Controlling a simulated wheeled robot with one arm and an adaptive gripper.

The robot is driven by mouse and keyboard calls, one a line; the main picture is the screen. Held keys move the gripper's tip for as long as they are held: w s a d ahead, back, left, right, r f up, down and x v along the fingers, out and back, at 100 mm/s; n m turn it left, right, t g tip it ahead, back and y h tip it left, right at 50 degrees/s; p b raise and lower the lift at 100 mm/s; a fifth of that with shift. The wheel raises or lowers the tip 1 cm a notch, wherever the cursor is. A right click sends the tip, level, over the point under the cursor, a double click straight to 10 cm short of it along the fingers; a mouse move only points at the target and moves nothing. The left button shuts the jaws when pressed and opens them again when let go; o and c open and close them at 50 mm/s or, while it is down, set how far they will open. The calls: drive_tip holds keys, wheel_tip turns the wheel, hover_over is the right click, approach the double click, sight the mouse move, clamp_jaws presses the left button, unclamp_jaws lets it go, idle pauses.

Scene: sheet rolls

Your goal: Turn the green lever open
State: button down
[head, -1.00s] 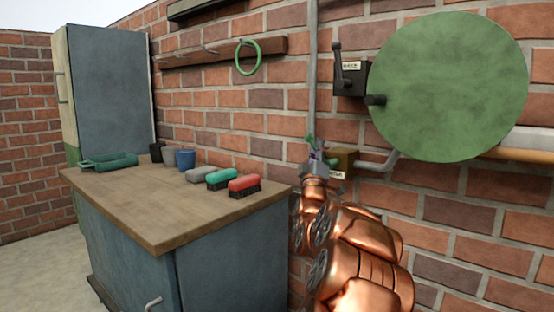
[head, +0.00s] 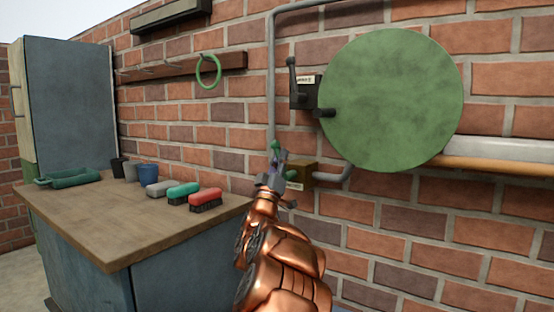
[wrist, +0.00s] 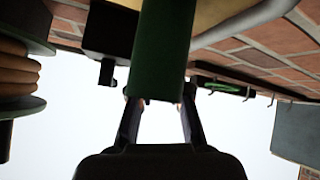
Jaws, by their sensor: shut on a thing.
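The green lever (head: 275,147) sticks up beside a brass-coloured valve block (head: 303,174) on a grey pipe at the brick wall. My gripper (head: 275,163) is at the lever, just left of the block, and is shut on it. In the wrist view the lever (wrist: 163,50) is a wide dark green bar running down between the two fingers of my gripper (wrist: 158,100). The fingers hide part of the lever in the head view, and its exact angle is hard to tell.
A large green disc (head: 392,100) and a black box with a black lever (head: 304,91) are above right. A workbench (head: 110,222) with brushes (head: 205,200) and cups stands left. A green ring (head: 208,71) hangs from a rack. Pipes run along the wall right.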

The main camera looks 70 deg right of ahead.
drive_tip(key=shift+f, duration=0.15)
drive_tip(key=c, duration=1.1)
unclamp_jaws()
drive_tip(key=shift+a, duration=0.1)
drive_tip(key=v, duration=1.1)
drive_tip(key=shift+a+f, duration=0.25)
drive_tip(key=shift+a, duration=0.05)
